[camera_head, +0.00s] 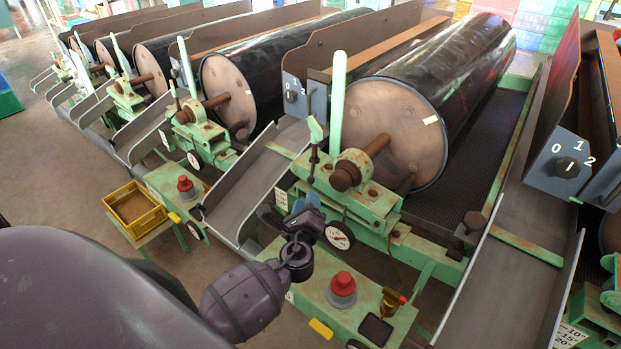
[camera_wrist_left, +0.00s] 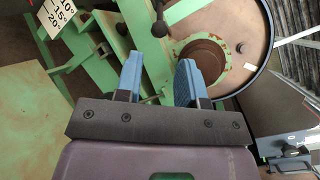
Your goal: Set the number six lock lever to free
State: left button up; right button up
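My left gripper (camera_head: 306,208) reaches in from the lower left in the head view, in front of the green machine frame of the nearest full drum. In the left wrist view its two blue fingers (camera_wrist_left: 160,78) stand apart with nothing held between them. A dark rod with a rounded end (camera_wrist_left: 160,27) shows beyond the gap between the fingers, apart from them. In the head view, a short light green lever (camera_head: 315,131) stands on a dark rod left of the drum's hub. I cannot tell which of these is the lock lever, and no number six is readable. My right gripper is out of view.
The large dark drum (camera_head: 468,62) stands behind the frame. A red button (camera_head: 342,283) and a round gauge (camera_head: 339,235) are close to the gripper. A sloping grey chute (camera_head: 249,190) lies left, with a yellow crate (camera_head: 135,208) beyond. A 0-1-2 switch (camera_head: 567,167) is at right.

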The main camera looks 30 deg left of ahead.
aim_at(310, 183)
pick_arm(q)
jog(key=x, duration=0.9)
jog(key=shift+w+a, duration=0.1)
jog(key=shift+w, duration=0.05)
grip_shut()
